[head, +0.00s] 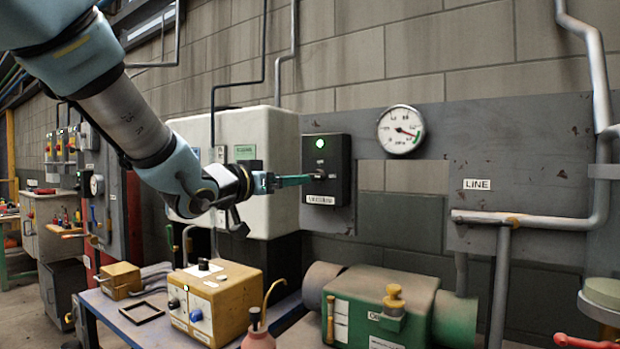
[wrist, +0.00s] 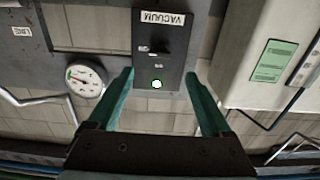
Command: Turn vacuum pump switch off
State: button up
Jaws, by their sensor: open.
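The vacuum pump switch box (head: 341,150) is a black box on the grey wall panel, with a lit green lamp (head: 320,143) and a white label below. A small switch (head: 321,174) is on its face, partly obscured by my fingers. In the wrist view, the box (wrist: 146,70) appears upside down with the label VACUUM (wrist: 163,18) at the top; the lamp (wrist: 156,84) glows there. The switch (wrist: 160,48) looks dark, its position unclear. My gripper (head: 306,179) is open and empty, its teal fingers pointing at the box front. In the wrist view, the fingers (wrist: 159,75) flank the box.
A white cabinet (head: 280,150) stands close left of the box. A pressure gauge (head: 401,130) is to the right, beside pipes (head: 540,222). Below are a yellow box (head: 215,298) on a blue bench and a green pump (head: 385,318).

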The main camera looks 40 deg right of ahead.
aim_at(313, 177)
jog(key=p+x, duration=0.3)
jog(key=x, duration=0.7)
jog(key=shift+d, duration=0.15)
grip_shut()
dwell(0.4)
